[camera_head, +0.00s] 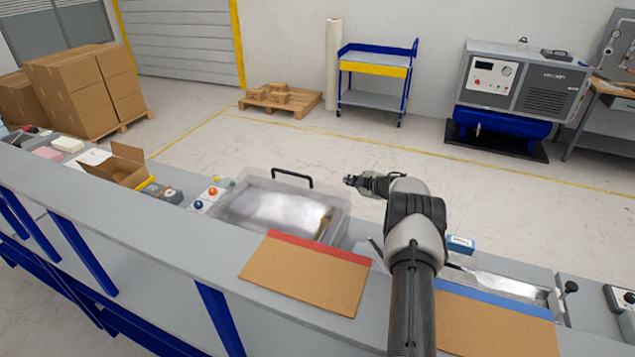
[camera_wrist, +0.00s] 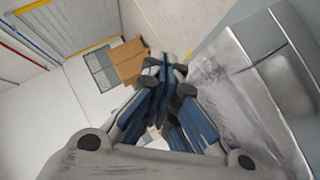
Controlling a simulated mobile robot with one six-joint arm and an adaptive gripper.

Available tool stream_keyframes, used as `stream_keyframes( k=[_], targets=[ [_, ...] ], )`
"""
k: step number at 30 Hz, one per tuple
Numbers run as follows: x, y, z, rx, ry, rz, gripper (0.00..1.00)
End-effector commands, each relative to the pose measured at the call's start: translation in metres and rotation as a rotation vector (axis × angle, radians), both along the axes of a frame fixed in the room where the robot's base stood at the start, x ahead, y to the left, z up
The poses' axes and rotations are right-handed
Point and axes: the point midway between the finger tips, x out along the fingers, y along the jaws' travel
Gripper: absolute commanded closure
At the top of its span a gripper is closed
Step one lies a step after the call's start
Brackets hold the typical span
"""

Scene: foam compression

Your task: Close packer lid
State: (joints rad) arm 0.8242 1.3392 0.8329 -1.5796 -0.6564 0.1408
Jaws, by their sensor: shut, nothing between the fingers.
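The packer (camera_head: 226,212) is a grey box on the bench, left of my arm in the head view. Its lid looks clear, with a black bar handle (camera_head: 292,175) at the far edge. A shiny silvery sheet shows inside or under the lid. I cannot tell whether the lid is fully down. My gripper (camera_head: 350,181) is shut and empty, right of the handle and apart from it, pointing left. In the wrist view my fingers (camera_wrist: 160,75) are together, and a grey, partly see-through panel (camera_wrist: 232,100), perhaps the packer's, fills the right side.
A cork board with a red edge (camera_head: 305,278) lies in front of the packer. Control buttons (camera_head: 212,192) and an open carton (camera_head: 118,168) stand to its left. A small blue and white box (camera_head: 460,245) sits right of my arm.

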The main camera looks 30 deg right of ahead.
Motion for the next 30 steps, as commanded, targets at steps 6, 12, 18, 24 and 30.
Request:
stream_keyframes(
  k=[6,12,18,24,30],
  targets=[
    [0.001,-0.002,-0.019,0.0,-0.001,0.0,1.0],
    [0.001,-0.002,-0.021,0.0,-0.001,0.0,1.0],
    [0.001,-0.002,-0.021,0.0,-0.001,0.0,1.0],
    [0.001,-0.002,-0.02,0.0,-0.001,0.0,1.0],
    [-0.01,-0.002,-0.014,0.001,-0.001,0.0,1.0]
  ],
)
